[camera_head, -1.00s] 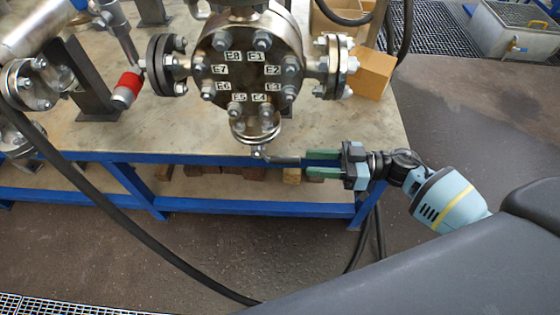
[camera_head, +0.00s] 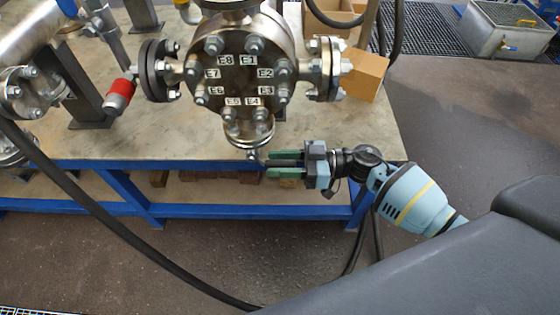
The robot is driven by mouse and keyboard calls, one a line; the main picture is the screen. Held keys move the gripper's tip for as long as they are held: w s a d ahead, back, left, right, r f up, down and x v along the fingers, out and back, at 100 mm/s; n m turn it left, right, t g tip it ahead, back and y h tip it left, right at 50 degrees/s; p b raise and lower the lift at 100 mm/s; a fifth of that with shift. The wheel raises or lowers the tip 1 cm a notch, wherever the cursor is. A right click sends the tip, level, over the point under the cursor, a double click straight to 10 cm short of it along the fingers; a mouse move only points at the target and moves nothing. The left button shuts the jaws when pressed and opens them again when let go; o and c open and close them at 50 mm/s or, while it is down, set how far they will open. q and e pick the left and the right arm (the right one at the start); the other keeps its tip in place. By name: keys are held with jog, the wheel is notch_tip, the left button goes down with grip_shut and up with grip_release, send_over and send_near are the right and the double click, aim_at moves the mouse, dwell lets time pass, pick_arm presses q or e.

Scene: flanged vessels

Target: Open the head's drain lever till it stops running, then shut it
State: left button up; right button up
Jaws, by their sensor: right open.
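The head (camera_head: 242,72) is a round bolted metal flange with labels E1 to E8, standing over the workbench. Its drain valve hangs below the bottom neck (camera_head: 249,132). The dark drain lever (camera_head: 277,162) points right from the valve, at the bench's front edge. My right gripper (camera_head: 270,164) comes in from the right, with its green fingers open. The fingers lie above and below the lever in the picture, and hide part of it. I cannot tell whether they touch it. No running liquid can be made out at the drain. My left gripper is not in view.
The workbench (camera_head: 330,130) has a blue frame and a lower shelf. A red-ended fitting (camera_head: 120,96) is on the left. A black hose (camera_head: 110,222) runs across the front. A metal basin (camera_head: 505,32) stands at the back right.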

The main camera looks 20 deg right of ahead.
jog(key=shift+a, duration=0.1)
grip_shut()
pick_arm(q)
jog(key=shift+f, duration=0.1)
pick_arm(e)
jog(key=shift+f, duration=0.1)
